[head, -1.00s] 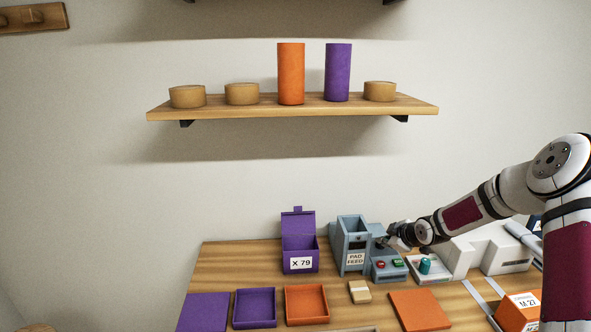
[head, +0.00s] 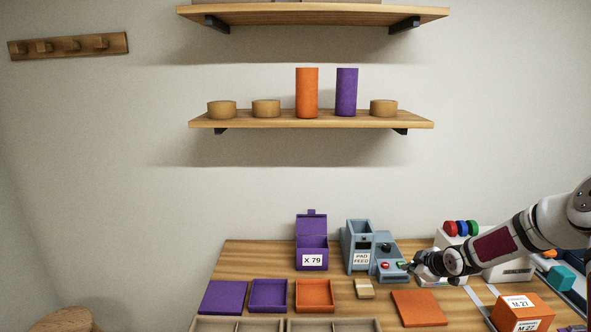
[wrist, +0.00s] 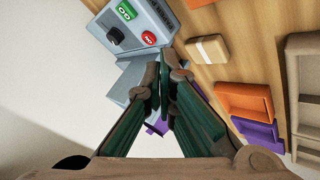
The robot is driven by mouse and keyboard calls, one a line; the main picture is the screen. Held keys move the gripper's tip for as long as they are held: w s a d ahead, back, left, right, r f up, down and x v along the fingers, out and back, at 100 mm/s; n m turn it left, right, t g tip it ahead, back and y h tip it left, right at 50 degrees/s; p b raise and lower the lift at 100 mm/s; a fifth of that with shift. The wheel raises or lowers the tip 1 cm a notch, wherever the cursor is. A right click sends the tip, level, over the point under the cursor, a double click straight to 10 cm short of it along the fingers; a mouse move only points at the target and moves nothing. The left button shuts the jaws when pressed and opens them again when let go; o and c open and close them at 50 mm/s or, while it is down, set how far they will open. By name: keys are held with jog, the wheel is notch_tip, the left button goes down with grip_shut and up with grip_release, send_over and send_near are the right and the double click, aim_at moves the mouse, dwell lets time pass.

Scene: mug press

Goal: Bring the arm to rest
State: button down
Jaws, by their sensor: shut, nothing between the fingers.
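My gripper (wrist: 163,88) is shut and empty in the wrist view, its two fingers together. In the head view my gripper (head: 410,264) is at the right end of the pad feed machine, close to its red and green buttons. I cannot tell whether it touches anything. The blue-grey pad feed machine (head: 359,236) stands at the back of the table. Its control panel (wrist: 125,35) with a dial and two buttons shows at the top left of the wrist view. My arm reaches in from the right side of the head view.
A purple box (head: 312,246) marked X 79 stands left of the machine. Purple and orange trays (head: 315,308), a tan block (head: 365,291) and an orange mat (head: 419,321) lie in front. An orange box (head: 521,311) stands at right. A shelf (head: 270,123) hangs above.

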jog(key=s+a+r+m+g+h, duration=0.15)
jog(key=s+a+r, duration=0.25)
jog(key=s+r, duration=0.65)
jog(key=s+a+r+m+g+h, duration=0.15)
jog(key=s+a+r+m, duration=0.35)
jog(key=r, duration=1)
jog(key=s+a+r+m, duration=0.1)
jog(key=s+a+r, duration=0.1)
jog(key=s, duration=0.8)
jog(key=s+a+r+m, duration=0.2)
jog(key=s+a, duration=0.1)
jog(key=s, duration=0.7)
jog(key=s+a+r+m+y, duration=0.1)
jog(key=s+a+r, duration=0.1)
jog(key=s, duration=0.8)
jog(key=shift+a+r+m, duration=0.35)
